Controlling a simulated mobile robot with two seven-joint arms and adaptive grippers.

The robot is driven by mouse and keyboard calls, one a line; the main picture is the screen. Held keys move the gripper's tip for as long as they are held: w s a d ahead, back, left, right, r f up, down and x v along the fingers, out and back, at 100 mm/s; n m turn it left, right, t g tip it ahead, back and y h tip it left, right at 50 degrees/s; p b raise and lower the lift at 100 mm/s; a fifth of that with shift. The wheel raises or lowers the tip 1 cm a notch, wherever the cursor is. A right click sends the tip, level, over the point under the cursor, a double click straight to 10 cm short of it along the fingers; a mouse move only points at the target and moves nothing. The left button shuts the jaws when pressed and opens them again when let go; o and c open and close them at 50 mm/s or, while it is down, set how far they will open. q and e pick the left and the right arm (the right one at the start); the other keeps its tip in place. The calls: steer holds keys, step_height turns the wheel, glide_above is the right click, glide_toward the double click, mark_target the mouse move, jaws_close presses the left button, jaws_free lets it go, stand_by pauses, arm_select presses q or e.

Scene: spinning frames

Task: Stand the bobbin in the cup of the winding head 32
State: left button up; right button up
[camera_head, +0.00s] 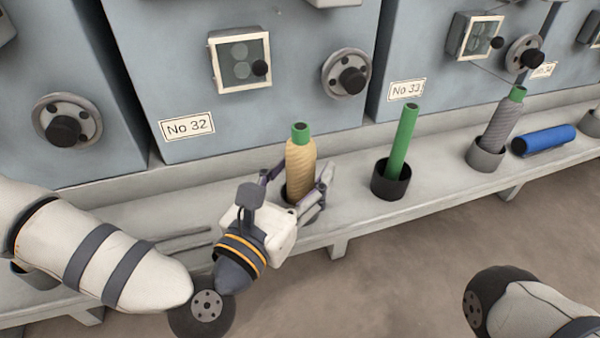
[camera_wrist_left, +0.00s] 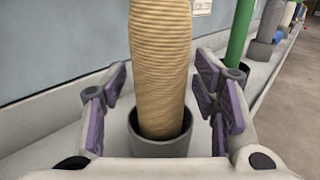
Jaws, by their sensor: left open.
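A bobbin (camera_head: 300,163) wound with tan yarn, with a green tube top, stands upright in the cup in front of the No 32 plate (camera_head: 187,126). In the left wrist view the yarn-wound bobbin (camera_wrist_left: 160,70) has its lower end inside the grey cup (camera_wrist_left: 160,148). My left gripper (camera_head: 296,184) is open, with its fingers on either side of the bobbin low down. In the left wrist view gaps show between the purple finger pads and the yarn. The bobbin's base is hidden inside the cup. My right gripper is out of view.
To the right, a bare green tube (camera_head: 404,142) stands in a dark cup (camera_head: 391,183) by No 33. Farther right, a grey-yarn bobbin (camera_head: 502,122) leans in a cup and a blue tube (camera_head: 543,140) lies on the ledge. Machine fronts with knobs rise behind.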

arm_select(q)
steer(key=p+v, duration=0.1)
steer(key=v, duration=1.1)
steer(key=shift+r, duration=0.25)
